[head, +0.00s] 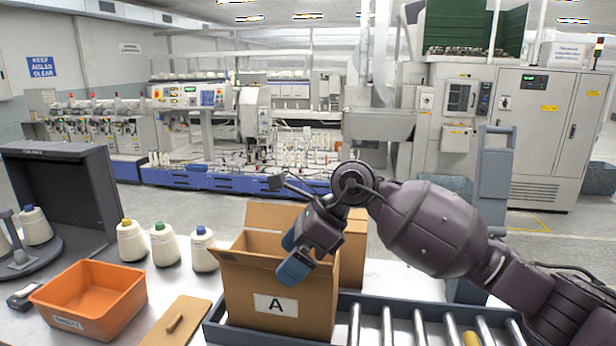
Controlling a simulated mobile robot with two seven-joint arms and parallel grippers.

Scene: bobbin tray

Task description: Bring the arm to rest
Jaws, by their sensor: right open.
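My right arm (430,225) reaches in from the right. My right gripper (292,255) has blue fingertips and points down and left at the open cardboard box marked A (240,290). The fingers are apart and nothing shows between them. One finger is seen over the box opening, the other in front of the upper front wall; I cannot tell if either touches the box. The gripper hides part of the opening, and the inside of the box is mostly hidden. My left gripper is not in view.
A second cardboard box (353,250) stands behind. Box A sits at the left end of the roller conveyor (388,328). Cones with yellow (131,242), green (164,245) and blue (204,252) tops, an orange bin (92,312) and a brown board (165,335) are to the left.

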